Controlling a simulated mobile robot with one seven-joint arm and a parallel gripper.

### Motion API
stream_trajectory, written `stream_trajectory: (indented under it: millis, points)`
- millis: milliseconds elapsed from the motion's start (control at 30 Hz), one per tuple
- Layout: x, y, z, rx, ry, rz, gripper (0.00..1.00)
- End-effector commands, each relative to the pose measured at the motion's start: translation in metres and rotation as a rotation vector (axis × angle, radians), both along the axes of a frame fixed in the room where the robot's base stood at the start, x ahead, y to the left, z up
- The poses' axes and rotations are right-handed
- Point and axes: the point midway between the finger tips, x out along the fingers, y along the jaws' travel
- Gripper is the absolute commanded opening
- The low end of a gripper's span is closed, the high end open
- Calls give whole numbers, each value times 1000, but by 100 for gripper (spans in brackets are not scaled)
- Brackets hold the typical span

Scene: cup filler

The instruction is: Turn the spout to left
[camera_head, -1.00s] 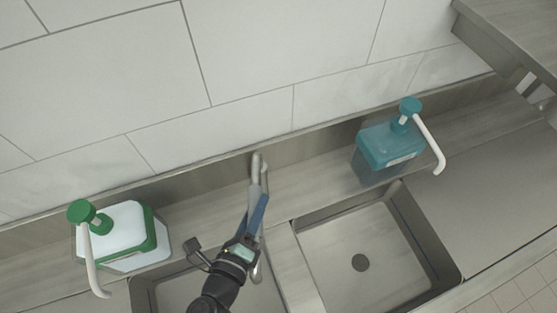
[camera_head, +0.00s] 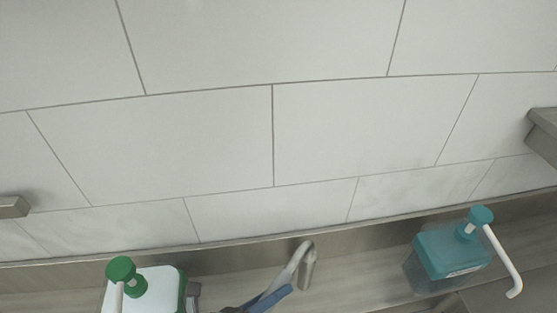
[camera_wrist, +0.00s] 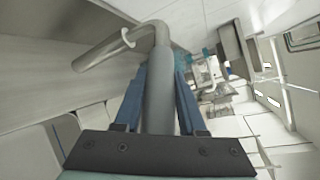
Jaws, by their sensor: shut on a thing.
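The grey metal spout (camera_head: 295,262) rises near the wall at bottom centre of the head view and slants down to the left into my gripper (camera_head: 268,297). Only the blue fingers and a little of my gripper show at the bottom edge there. In the wrist view the spout (camera_wrist: 159,95) runs lengthwise between the two blue fingers of my gripper (camera_wrist: 160,90), which is shut on it. At its far end the pipe bends to the left. The spout's outlet end is hidden in both views.
A white and green soap dispenser (camera_head: 148,290) stands left of the spout, partly cut off. A teal dispenser (camera_head: 448,252) with a white nozzle stands to the right. The tiled wall (camera_head: 225,140) is close behind. The sink basins are out of the head view.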

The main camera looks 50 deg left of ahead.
Motion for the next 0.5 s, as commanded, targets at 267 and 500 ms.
stream_trajectory:
  millis: [267, 500]
  points:
    - [-1, 0, -3, 1, 7, -8, 0]
    - [-1, 0, -2, 1, 6, -6, 60]
